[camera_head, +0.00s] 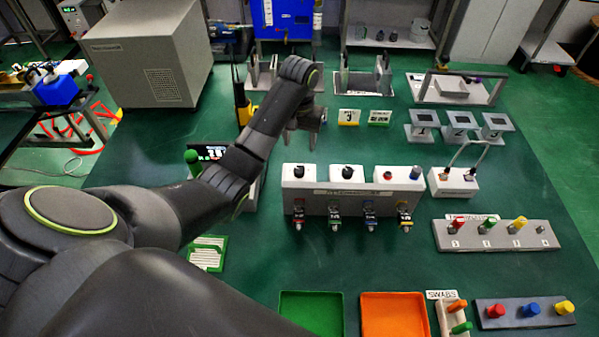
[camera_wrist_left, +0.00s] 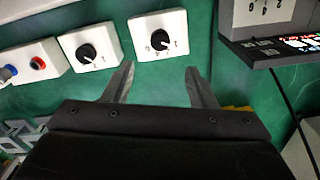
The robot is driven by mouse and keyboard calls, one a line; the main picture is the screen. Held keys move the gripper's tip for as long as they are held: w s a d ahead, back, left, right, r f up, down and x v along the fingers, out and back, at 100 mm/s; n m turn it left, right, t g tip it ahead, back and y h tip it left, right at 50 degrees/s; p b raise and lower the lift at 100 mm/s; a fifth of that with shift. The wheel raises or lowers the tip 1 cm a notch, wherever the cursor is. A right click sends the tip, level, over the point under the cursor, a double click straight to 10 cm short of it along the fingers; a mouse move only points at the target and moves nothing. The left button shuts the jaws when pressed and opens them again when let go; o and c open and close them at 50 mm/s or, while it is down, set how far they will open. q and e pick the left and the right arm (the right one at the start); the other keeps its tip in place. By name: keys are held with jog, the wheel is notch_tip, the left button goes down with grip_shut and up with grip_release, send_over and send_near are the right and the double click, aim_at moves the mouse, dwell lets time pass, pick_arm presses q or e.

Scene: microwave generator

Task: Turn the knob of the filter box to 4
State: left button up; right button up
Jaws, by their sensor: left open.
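The leftmost white knob box (camera_head: 301,185), with a black knob, stands on the green table; in the left wrist view this box (camera_wrist_left: 143,22) has numbers around its knob (camera_wrist_left: 158,40). Beside it is a second white box (camera_head: 347,187) with a black knob, which also shows in the left wrist view (camera_wrist_left: 87,52). I cannot read which is the filter box. My left gripper (camera_head: 304,130) is open and empty behind the leftmost box. In the left wrist view its spread fingers (camera_wrist_left: 160,72) point towards the numbered knob, apart from it. My right gripper is not in view.
A box with red and blue buttons (camera_head: 400,186) adjoins the knob boxes. Several coloured connectors hang in front. A dark device with a lit display (camera_head: 208,152) is partly behind my left arm. A large grey box (camera_head: 130,50) stands at the back left.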

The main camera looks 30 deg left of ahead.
aim_at(299, 169)
pick_arm(q)
notch_tip(299, 169, down, 8)
jog(key=b, duration=0.6)
jog(key=shift+s, duration=0.1)
jog(key=shift+f, duration=1.5)
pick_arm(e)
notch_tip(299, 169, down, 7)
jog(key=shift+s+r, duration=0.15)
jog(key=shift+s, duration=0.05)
